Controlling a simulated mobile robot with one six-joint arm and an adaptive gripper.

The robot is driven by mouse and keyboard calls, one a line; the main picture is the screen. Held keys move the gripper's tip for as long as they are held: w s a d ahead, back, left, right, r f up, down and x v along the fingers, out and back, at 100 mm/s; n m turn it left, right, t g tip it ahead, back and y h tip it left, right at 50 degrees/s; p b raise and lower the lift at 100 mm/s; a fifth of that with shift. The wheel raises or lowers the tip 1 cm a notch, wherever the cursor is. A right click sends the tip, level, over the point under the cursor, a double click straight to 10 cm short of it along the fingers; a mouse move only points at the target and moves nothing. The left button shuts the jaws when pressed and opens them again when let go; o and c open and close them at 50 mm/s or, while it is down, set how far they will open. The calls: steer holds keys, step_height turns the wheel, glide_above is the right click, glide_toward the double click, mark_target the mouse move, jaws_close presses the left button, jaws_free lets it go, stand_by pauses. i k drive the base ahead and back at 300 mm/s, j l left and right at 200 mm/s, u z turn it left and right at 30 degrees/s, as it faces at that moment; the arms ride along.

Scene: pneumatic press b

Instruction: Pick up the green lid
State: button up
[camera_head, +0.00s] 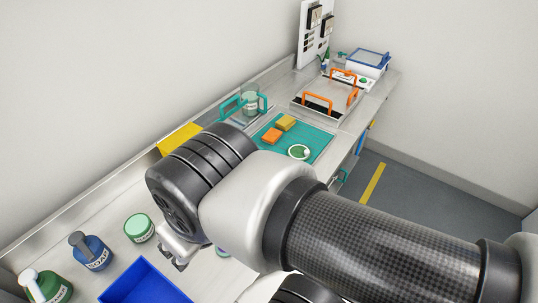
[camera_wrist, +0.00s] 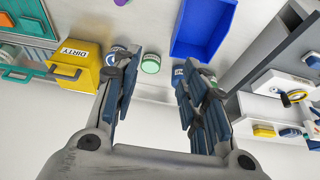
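A round jar with a pale green lid (camera_head: 139,228) stands on the bench at the lower left in the head view. In the wrist view a round pale green top (camera_wrist: 150,63) shows between my fingertips, apart from them. A small round white piece with a green centre (camera_head: 299,152) lies on the teal mat farther back. My gripper (camera_wrist: 163,58) is open and empty, its two dark fingers spread. In the head view my gripper (camera_head: 174,252) is partly hidden by my arm, just right of the green-lidded jar.
A blue bin (camera_head: 145,285) stands close in front. A yellow bin marked DIRTY (camera_wrist: 72,67) is near my left finger. A tray with orange handles (camera_head: 330,98) stands farther back.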

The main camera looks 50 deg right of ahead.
mark_target(299, 151)
steer(key=z, duration=1.95)
steer(key=i+l+u, duration=0.25)
steer(key=i+l, duration=0.15)
steer(key=l, duration=0.15)
steer(key=i+l+u, duration=0.15)
steer(key=l, duration=0.2)
steer(key=i+l+u, duration=0.3)
steer(key=l, duration=0.35)
steer(key=i+l+u, duration=0.1)
steer(key=l, duration=0.3)
steer(key=i, duration=0.05)
